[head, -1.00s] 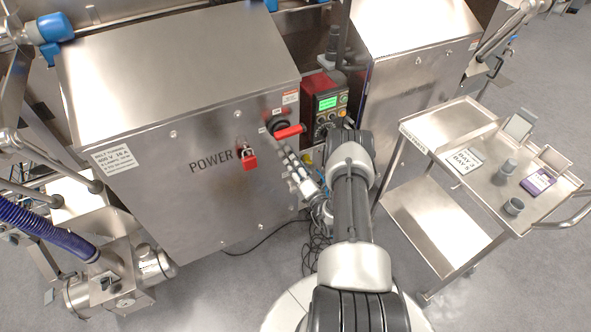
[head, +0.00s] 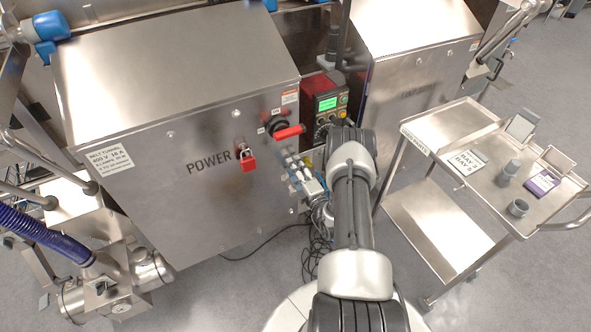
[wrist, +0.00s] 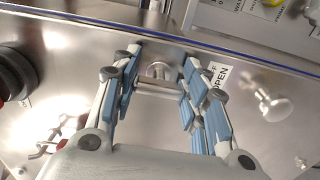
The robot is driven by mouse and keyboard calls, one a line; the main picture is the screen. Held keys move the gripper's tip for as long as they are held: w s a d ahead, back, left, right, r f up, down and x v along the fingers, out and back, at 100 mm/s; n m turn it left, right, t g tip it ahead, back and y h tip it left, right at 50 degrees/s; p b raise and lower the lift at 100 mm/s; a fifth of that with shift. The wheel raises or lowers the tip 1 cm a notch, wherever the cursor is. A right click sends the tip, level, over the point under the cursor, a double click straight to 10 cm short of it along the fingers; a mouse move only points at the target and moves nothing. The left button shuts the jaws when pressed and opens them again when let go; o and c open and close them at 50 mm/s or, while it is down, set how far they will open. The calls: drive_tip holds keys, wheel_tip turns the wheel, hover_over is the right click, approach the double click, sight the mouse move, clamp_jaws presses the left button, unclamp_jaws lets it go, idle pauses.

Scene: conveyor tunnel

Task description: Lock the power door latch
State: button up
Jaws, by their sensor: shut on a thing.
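The POWER cabinet door (head: 200,200) is a brushed steel panel with a red rotary handle (head: 288,132) and a red padlock (head: 248,161). My gripper (head: 293,169) is at the door's right side, below the red handle. In the wrist view my gripper (wrist: 158,85) has its blue-padded fingers on either side of a small metal latch (wrist: 157,71) and is shut on it. The fingers hide part of the latch. The latch's turn position is hard to tell.
A metal knob (wrist: 271,105) sticks out right of the fingers; a black rotary base (wrist: 14,72) is at left. A control box with a green screen (head: 326,104) stands beside the cabinet. A steel cart (head: 440,125) is at right. Cables (head: 318,235) hang below.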

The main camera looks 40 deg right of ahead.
idle(0.3)
drive_tip(key=o, duration=1.1)
drive_tip(key=shift+s, duration=0.1)
drive_tip(key=v, duration=1.2)
